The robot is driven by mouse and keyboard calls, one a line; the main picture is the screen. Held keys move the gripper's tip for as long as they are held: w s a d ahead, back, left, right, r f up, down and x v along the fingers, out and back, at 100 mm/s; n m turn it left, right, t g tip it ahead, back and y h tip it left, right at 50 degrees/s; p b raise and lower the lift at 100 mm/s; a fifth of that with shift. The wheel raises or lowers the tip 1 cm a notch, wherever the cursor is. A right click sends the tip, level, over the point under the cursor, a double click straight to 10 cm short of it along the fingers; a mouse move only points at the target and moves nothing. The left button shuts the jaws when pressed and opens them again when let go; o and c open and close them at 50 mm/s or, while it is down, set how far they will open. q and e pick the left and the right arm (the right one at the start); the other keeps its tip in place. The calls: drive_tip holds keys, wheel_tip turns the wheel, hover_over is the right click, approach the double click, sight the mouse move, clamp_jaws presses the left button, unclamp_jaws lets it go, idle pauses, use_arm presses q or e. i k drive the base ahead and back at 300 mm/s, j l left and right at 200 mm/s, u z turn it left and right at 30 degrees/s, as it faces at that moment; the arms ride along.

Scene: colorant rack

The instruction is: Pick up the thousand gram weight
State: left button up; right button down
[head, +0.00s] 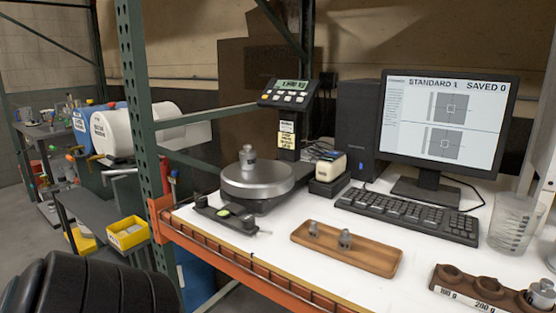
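A metal weight (248,158) with a knob top stands upright on the round pan of the scale (258,183). Another metal weight (541,294) sits in the dark wooden rack (452,287) at the bottom right, partly cut off by the frame. The rack has labels reading 100 g and 200 g, with empty round seats above them. I cannot read which weight is the thousand gram one. Neither gripper shows.
A keyboard (408,214) and monitor (446,115) stand behind the tray, with a clear beaker (513,222) to the right. A small black balance-like device (226,213) lies before the scale. A green shelf post (144,110) rises at left; an orange beam (235,265) edges the white bench.

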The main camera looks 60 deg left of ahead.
sight(248, 156)
drive_tip(key=u, duration=2.05)
drive_tip(key=i+j, duration=0.15)
drive_tip(key=j, duration=0.25)
drive_tip(key=i+j+z, duration=0.1)
drive_tip(key=j, duration=0.25)
drive_tip(key=i+j, duration=0.2)
drive_tip(key=j, duration=0.2)
drive_tip(key=i+j+z, duration=0.15)
drive_tip(key=j, duration=0.25)
